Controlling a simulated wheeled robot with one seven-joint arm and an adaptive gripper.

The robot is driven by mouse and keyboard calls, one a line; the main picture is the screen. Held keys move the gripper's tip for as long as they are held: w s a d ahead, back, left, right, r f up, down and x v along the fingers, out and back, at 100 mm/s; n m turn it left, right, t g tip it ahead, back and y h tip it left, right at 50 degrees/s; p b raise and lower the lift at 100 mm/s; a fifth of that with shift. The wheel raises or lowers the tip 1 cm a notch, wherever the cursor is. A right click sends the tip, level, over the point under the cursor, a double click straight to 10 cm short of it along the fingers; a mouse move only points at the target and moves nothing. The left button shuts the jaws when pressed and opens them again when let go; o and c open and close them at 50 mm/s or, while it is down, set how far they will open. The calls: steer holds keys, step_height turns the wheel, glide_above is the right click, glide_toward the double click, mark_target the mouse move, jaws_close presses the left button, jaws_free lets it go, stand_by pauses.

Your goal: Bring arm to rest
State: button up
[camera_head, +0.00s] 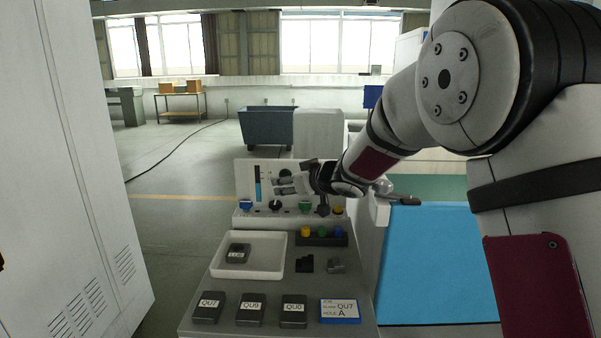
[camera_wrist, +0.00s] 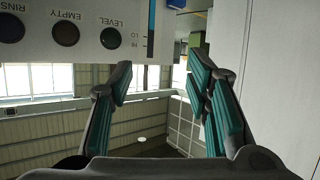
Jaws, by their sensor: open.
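My arm reaches out from the right in the head view, bent and raised above the bench. My gripper (camera_head: 284,183) is at its far end, in front of the upright white panel (camera_head: 243,176) at the back of the bench. In the wrist view my gripper (camera_wrist: 162,78) has its two teal-padded fingers spread, with nothing between them. The panel (camera_wrist: 80,68) shows at the upper left there, with round dark indicators and a blue level strip. I cannot tell the exact gap between fingers and panel.
A white tray (camera_head: 270,262) on the bench holds a dark block (camera_head: 238,253). Blocks labelled QU7 (camera_head: 208,307), QU9 (camera_head: 251,309) and QU0 (camera_head: 293,311) stand in front, beside a QU7 A card (camera_head: 340,311). A tall white cabinet (camera_head: 70,130) is at left; a blue surface (camera_head: 440,260) at right.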

steer(key=s+d+r+m+h, duration=0.2)
steer(key=s+d+r, duration=0.1)
steer(key=s+d, duration=0.2)
steer(key=s+d+r+m+h, duration=0.2)
steer(key=s+d+r+h, duration=0.1)
steer(key=s+d, duration=0.2)
steer(key=s+d+r+m+h, duration=0.1)
steer(key=s+d+r, duration=0.3)
steer(key=d, duration=0.5)
steer(key=shift+s+d+m+t+h, duration=0.1)
steer(key=shift+s+m+t+h, duration=0.25)
steer(key=shift+s+h, duration=0.4)
steer(key=s+d+f+g, duration=0.1)
steer(key=s+f+g, duration=0.1)
steer(key=s, duration=0.9)
steer(key=s+d+f+m+g, duration=0.1)
steer(key=s+f+g, duration=0.2)
steer(key=s, duration=0.8)
steer(key=s+f+m+g, duration=0.1)
steer(key=s+f, duration=0.3)
steer(key=s, duration=0.7)
steer(key=shift+s+d+f+g, duration=0.3)
steer(key=shift+d+f+g, duration=0.1)
steer(key=shift+g, duration=0.35)
